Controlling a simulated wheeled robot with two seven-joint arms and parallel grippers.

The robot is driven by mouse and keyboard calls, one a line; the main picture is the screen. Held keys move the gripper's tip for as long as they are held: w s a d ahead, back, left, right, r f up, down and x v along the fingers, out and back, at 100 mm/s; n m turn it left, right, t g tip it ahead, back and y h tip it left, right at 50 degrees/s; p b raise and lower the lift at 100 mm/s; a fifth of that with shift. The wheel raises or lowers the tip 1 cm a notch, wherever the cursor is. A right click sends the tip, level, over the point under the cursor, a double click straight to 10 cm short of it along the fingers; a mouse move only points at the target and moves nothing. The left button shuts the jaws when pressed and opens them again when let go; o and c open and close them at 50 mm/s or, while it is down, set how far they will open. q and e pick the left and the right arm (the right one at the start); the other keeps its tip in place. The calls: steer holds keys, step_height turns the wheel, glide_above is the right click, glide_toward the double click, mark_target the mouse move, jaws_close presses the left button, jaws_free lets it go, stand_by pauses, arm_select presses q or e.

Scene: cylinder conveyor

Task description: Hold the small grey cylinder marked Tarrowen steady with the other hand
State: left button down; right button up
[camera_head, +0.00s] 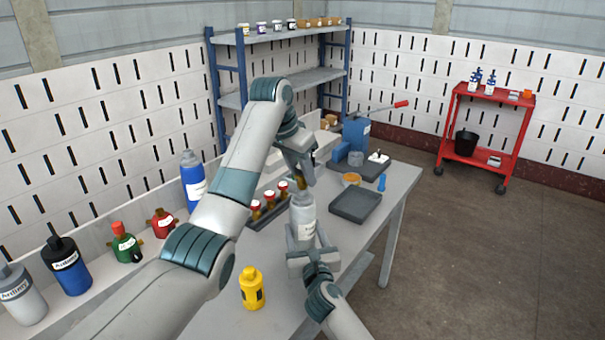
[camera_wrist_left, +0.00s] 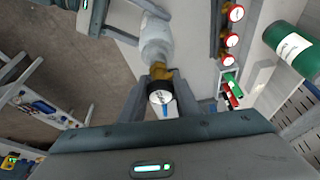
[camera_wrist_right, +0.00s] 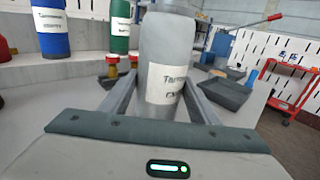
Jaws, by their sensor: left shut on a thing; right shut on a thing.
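The small grey cylinder (camera_head: 302,208) stands upright over the grey workbench, and its white label reads in part "Tarrowen" in the right wrist view (camera_wrist_right: 166,84). My right gripper (camera_head: 303,238) is shut around its body from the near side. My left gripper (camera_head: 303,178) is above it, shut on a brass fitting (camera_wrist_left: 161,73) with a dark, round, white-faced top. The fitting is at the cylinder's neck in the left wrist view. Whether it is seated there I cannot tell. The cylinder's base is partly hidden by my right gripper.
A dark rack with several red-topped brass fittings (camera_head: 268,196) is left of the cylinder. A black tray (camera_head: 356,205), an orange bowl (camera_head: 351,179) and a blue lever device (camera_head: 355,135) are to the right and behind.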

stand_by(0.3)
arm_select(q)
steer(key=n+t+y, duration=0.1)
steer(key=n, duration=0.3)
steer(key=shift+d, duration=0.1)
steer(key=shift+n+y, duration=0.5)
steer(key=shift+n, duration=0.5)
steer(key=n+y, duration=0.1)
steer(key=n, duration=0.1)
steer(key=shift+n, duration=0.3)
steer(key=n+y, duration=0.1)
steer(key=n, duration=0.2)
steer(key=shift+n, duration=0.4)
